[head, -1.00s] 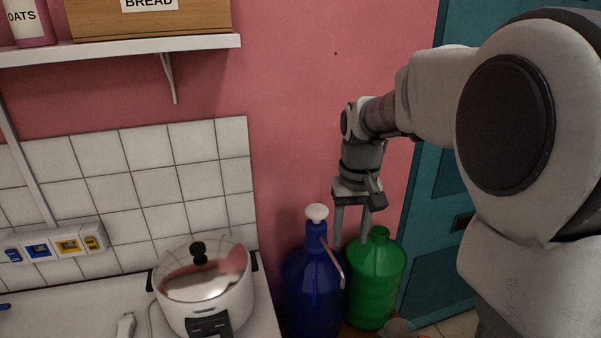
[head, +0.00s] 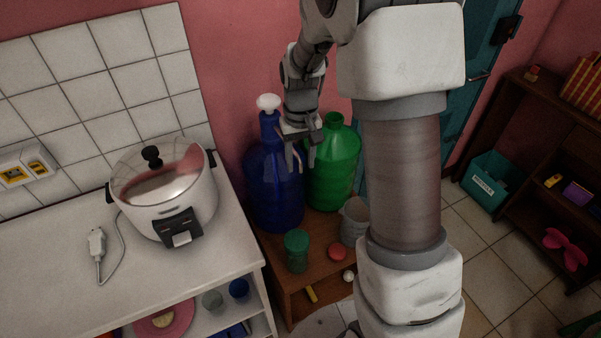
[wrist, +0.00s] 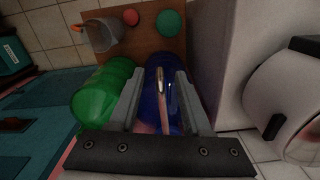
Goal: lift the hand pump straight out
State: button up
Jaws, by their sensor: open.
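The hand pump (head: 268,102) has a white knob and stands upright in the neck of the blue bottle (head: 268,190). A pale curved strip, likely its spout (wrist: 163,112), shows between my fingers in the wrist view, over the blue bottle (wrist: 155,72). The white knob is out of sight there. My gripper (head: 301,164) points down just right of the pump's neck in the head view, its fingers apart and empty. In the wrist view, my gripper (wrist: 157,90) is open with a finger on each side of the strip. I cannot tell if either finger touches it.
A green bottle (head: 333,172) stands close on the right of the blue one. A green cup (head: 296,250), a red round thing (head: 337,252) and a grey pot (head: 354,221) stand in front on the wooden shelf (head: 275,268). A counter with a rice cooker (head: 172,195) is left.

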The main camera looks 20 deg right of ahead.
jog(key=shift+f, duration=2.35)
grip_shut()
jog(key=shift+o, duration=0.2)
grip_release()
